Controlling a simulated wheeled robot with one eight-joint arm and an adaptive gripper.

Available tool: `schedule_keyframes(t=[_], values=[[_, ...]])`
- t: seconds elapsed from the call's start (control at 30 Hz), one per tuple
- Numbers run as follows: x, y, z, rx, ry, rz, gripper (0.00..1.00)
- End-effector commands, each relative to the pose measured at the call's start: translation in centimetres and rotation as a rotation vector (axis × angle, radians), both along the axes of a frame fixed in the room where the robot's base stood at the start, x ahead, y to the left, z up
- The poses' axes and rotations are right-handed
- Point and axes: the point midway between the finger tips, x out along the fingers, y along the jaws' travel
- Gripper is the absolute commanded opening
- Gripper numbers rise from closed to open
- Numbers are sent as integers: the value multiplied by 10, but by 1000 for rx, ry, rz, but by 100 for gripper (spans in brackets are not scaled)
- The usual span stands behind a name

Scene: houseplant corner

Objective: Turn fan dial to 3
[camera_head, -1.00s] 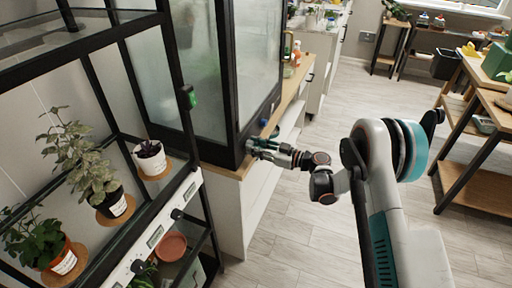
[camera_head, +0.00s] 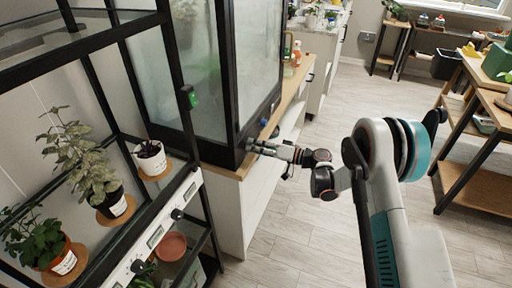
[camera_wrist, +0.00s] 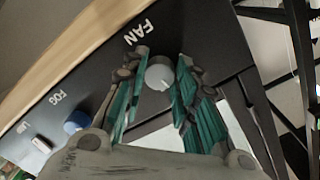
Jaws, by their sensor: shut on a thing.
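The fan dial (camera_wrist: 157,76) is a round grey knob under the white word FAN on a dark panel in the wrist view. My gripper (camera_wrist: 163,63) has its two teal-padded fingers on either side of the dial, shut on it. The numbers around the dial cannot be read, so its setting cannot be told. In the head view my gripper (camera_head: 252,146) reaches the lower front edge of the black-framed glass cabinet (camera_head: 203,100). The fan dial is hidden there.
A blue knob (camera_wrist: 76,122) sits on the same panel near the word FOG, with another label, too small to read, beyond it. A shelf of potted plants (camera_head: 80,170) stands at the left in the head view. The floor (camera_head: 310,220) around my arm is clear.

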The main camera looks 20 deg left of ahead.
Motion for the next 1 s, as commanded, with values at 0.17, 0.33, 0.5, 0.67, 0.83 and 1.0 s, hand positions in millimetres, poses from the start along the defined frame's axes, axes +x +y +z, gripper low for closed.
schedule_keyframes(t=[0.17, 0.33, 0.5, 0.67, 0.83, 1.0], values=[[1, 0, 0, 13, 167, -1, 3], [1, -1, 0, 25, 328, -2, 3], [1, -1, 0, 39, 489, -2, 3], [1, -1, 0, 50, 641, -2, 3], [2, -1, 0, 63, 802, -2, 3], [2, -1, 0, 76, 962, -3, 3]])
